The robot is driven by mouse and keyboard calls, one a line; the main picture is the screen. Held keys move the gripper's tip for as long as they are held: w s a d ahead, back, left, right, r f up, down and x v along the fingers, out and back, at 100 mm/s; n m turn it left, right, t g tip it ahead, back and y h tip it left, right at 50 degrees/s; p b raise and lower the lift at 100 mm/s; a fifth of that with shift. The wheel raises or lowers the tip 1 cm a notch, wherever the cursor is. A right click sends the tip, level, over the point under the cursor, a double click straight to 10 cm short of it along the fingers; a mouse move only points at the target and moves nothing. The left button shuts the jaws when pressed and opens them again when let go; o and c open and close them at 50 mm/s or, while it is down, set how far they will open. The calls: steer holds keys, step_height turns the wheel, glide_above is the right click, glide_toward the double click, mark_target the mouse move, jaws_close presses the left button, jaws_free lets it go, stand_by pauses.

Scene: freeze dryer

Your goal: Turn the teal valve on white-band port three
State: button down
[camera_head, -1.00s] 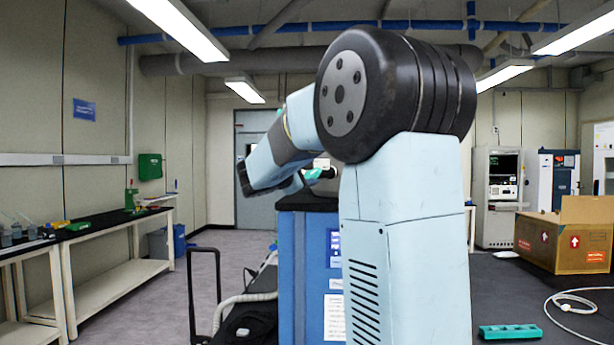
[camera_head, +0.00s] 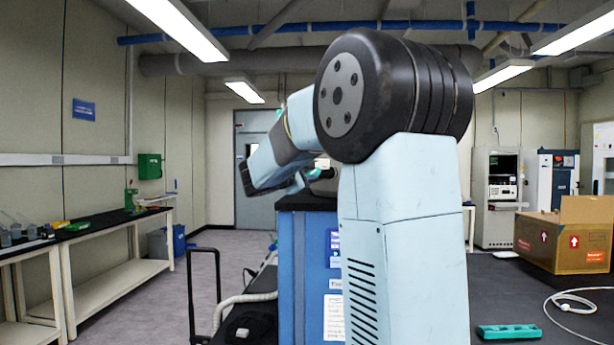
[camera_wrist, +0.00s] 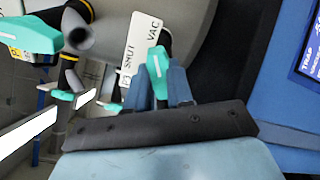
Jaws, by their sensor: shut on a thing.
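A teal valve handle (camera_wrist: 157,72) stands between the two blue fingers of my gripper (camera_wrist: 163,88) in the wrist view. The fingers are shut on it. Its port is mostly hidden behind the handle and a white label (camera_wrist: 142,46) reading SHUT and VAC; I cannot make out its band colour. More teal valve handles (camera_wrist: 28,36) show to the left, one on a port with a yellow band (camera_wrist: 68,58). In the head view, a small bit of teal (camera_head: 314,173) shows beside my gripper, above the blue freeze dryer cabinet (camera_head: 291,265).
A blue panel with a TRAP label (camera_wrist: 308,60) lies to the right in the wrist view. The neighbouring valves sit close on the left. In the head view, a cardboard box (camera_head: 566,240) and a teal rack (camera_head: 509,331) rest on the dark surface at right.

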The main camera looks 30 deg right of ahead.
steer(key=shift+n, duration=0.3)
steer(key=n, duration=0.5)
steer(key=shift+a+r, duration=0.1)
steer(key=n, duration=0.6)
steer(key=shift+w+r, duration=0.1)
steer(key=shift+r, duration=0.05)
steer(key=shift+a, duration=0.1)
stand_by(0.3)
steer(key=c, duration=1.2)
jaws_free()
steer(key=shift+w, duration=0.1)
steer(key=shift+c, duration=0.2)
steer(key=shift+o, duration=1.2)
